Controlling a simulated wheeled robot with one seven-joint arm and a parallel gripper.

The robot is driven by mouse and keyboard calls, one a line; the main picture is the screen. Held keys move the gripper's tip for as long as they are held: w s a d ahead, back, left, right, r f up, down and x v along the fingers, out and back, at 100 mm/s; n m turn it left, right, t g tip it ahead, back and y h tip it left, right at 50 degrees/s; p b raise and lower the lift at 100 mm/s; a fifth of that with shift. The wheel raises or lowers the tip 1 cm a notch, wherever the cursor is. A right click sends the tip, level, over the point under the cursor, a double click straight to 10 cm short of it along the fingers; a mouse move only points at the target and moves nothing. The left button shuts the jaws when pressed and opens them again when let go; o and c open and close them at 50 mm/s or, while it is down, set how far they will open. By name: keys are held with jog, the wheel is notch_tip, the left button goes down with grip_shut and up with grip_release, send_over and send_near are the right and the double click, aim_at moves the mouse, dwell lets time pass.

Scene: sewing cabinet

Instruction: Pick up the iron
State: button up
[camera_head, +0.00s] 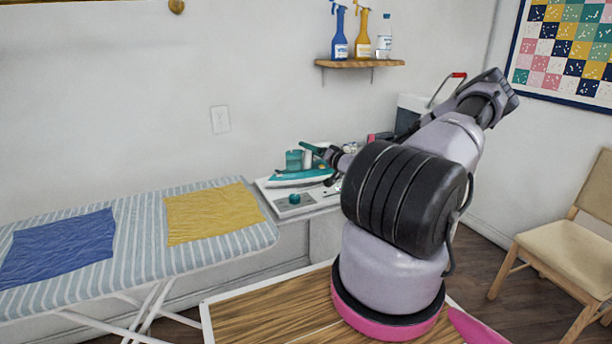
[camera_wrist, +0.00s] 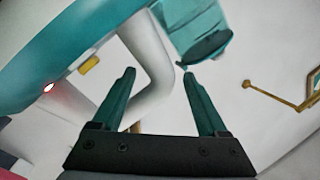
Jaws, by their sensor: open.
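The teal-and-white iron (camera_head: 300,178) sits on the white surface beside the ironing board in the head view. In the wrist view its teal body (camera_wrist: 60,55) fills the upper left, with a yellow button and a small red light. A white curved part passes behind and between my fingers; I cannot tell if it is the handle. My gripper (camera_wrist: 158,78) is open, its two teal fingers apart with nothing clearly held. In the head view my gripper (camera_head: 315,150) is just above the iron, partly hidden by my arm.
A teal translucent cup (camera_head: 294,160) stands close behind the iron; a teal vessel (camera_wrist: 195,30) is near the right fingertip. A striped ironing board (camera_head: 140,215) with blue and yellow cloths lies left. A wall shelf (camera_head: 360,63) holds bottles. A chair (camera_head: 570,245) stands right.

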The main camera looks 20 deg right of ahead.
jog(key=shift+w, duration=0.2)
grip_shut()
jog(key=shift+r, duration=0.15)
dwell(1.2)
